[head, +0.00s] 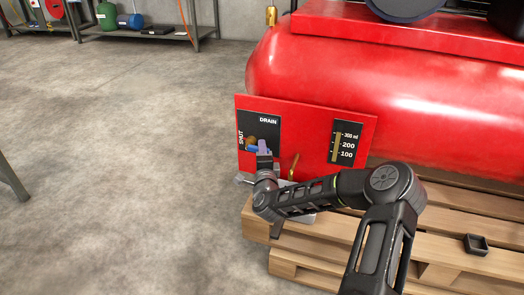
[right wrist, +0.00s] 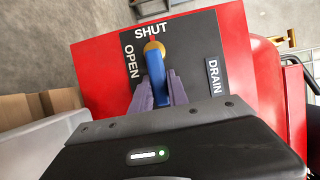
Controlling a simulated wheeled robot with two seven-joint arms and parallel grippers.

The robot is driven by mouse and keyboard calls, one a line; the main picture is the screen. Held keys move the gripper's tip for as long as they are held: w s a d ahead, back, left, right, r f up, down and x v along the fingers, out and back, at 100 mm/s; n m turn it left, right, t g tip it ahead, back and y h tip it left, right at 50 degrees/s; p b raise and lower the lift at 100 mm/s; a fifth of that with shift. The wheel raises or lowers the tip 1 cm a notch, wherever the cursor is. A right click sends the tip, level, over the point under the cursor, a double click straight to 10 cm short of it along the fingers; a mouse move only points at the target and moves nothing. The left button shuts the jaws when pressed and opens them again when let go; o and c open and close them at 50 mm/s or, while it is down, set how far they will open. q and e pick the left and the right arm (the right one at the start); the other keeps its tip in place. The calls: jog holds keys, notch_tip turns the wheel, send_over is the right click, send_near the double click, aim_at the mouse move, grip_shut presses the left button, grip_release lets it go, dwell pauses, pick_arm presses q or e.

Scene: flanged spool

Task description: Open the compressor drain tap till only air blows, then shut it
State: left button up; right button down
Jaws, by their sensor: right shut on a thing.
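The drain tap has a blue lever (right wrist: 155,78) with a brass-coloured end (right wrist: 154,50), mounted on a black plate (head: 272,125) marked SHUT, OPEN and DRAIN. In the right wrist view the brass end lies just below the word SHUT, and the lever runs down from it between my fingers. My right gripper (right wrist: 160,95) is shut on the lever; its purple fingers also show at the plate in the head view (head: 263,149). The plate is on a red panel (head: 300,122) of the red compressor (head: 350,85). My left gripper is not in view.
A gauge (head: 345,143) marked 100, 200 and 300 ml has a yellowish strip. A pale container (right wrist: 35,145) is beside the panel, above the wooden pallet (head: 440,235). The floor at left is clear.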

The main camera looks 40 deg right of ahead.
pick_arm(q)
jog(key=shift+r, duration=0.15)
pick_arm(e)
jog(key=shift+r, duration=0.1)
dwell(0.3)
